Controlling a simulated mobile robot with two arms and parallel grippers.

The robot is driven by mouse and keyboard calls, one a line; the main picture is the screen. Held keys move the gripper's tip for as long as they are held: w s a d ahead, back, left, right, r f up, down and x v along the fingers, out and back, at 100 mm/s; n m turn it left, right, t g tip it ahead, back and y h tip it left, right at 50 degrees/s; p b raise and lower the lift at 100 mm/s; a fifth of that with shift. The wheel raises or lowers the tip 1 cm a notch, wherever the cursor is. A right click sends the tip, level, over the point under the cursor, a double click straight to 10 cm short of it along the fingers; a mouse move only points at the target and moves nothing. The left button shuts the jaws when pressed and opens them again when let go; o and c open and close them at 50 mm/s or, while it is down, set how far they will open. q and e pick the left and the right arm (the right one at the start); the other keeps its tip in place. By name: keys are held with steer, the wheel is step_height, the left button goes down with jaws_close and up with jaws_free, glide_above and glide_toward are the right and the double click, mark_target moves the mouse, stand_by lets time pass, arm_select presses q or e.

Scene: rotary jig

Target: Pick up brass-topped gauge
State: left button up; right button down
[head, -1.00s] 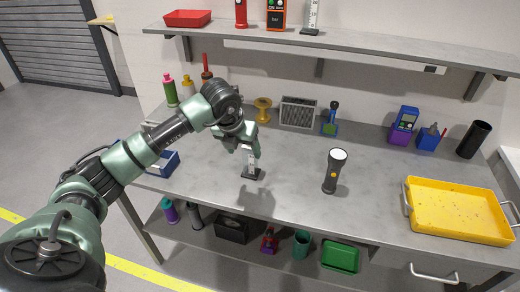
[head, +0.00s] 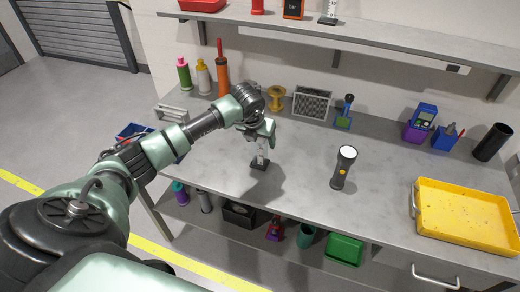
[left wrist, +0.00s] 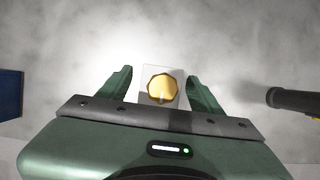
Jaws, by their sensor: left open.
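The brass-topped gauge (head: 261,157) stands upright on the workbench, a pale upright block on a dark base. In the left wrist view its gold many-sided top (left wrist: 161,89) lies between the fingers, with a pale square edge around it. My left gripper (head: 263,139) is open above and around the upper part of the gauge, pointing down. In the left wrist view the fingers of this gripper (left wrist: 161,84) stand on either side with gaps visible. The right gripper is not in view.
A black flashlight (head: 343,168) stands to the right; it also shows in the left wrist view (left wrist: 295,101). A yellow tray (head: 468,214) is at the right. A spool (head: 277,98), a grey speaker-like box (head: 311,103) and bottles line the back. The bench between is clear.

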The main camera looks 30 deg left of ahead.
arm_select(q)
steer(key=c, duration=1.2)
jaws_close()
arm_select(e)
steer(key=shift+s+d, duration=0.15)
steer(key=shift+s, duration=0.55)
arm_select(q)
steer(key=shift+r, duration=0.1)
